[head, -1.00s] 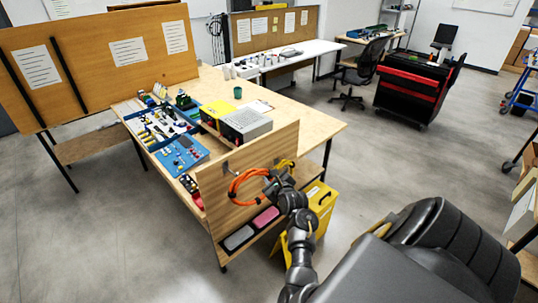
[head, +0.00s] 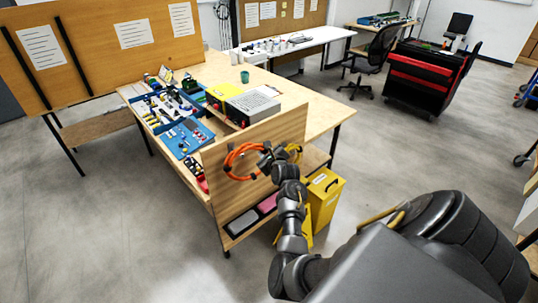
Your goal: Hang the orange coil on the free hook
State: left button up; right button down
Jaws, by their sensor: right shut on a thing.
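The orange coil (head: 233,163) is a loop of orange cable in front of the wooden side panel (head: 222,196) of the bench. My right gripper (head: 264,160) is shut on the coil at its right side, close to the panel. A yellow coil (head: 294,150) shows just right of and behind my right gripper, against the panel. The free hook cannot be made out; the coil and my gripper cover part of the panel. I cannot tell whether the orange coil touches a hook. My left gripper is not in view.
The bench top (head: 305,92) holds a grey-topped box (head: 253,105), a blue tray (head: 184,138) and a green cup (head: 245,77). Low on the panel are dark and pink bins (head: 268,204). A yellow container (head: 325,197) stands on the floor right of the panel. Floor left is clear.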

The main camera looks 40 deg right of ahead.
jog(key=shift+w+f+b, duration=0.2)
jog(key=shift+w+b, duration=1.3)
jog(key=shift+w, duration=0.2)
jog(key=shift+w+f+b, duration=0.35)
jog(key=shift+f+b, duration=0.1)
jog(key=shift+f, duration=0.2)
jog(key=shift+w+f+b, duration=0.3)
jog(key=shift+f+b, duration=0.15)
jog(key=shift+f, duration=0.15)
jog(key=c, duration=1.1)
grip_release()
jog(key=shift+s+f, duration=0.1)
jog(key=shift+f, duration=0.05)
jog(key=shift+s, duration=0.1)
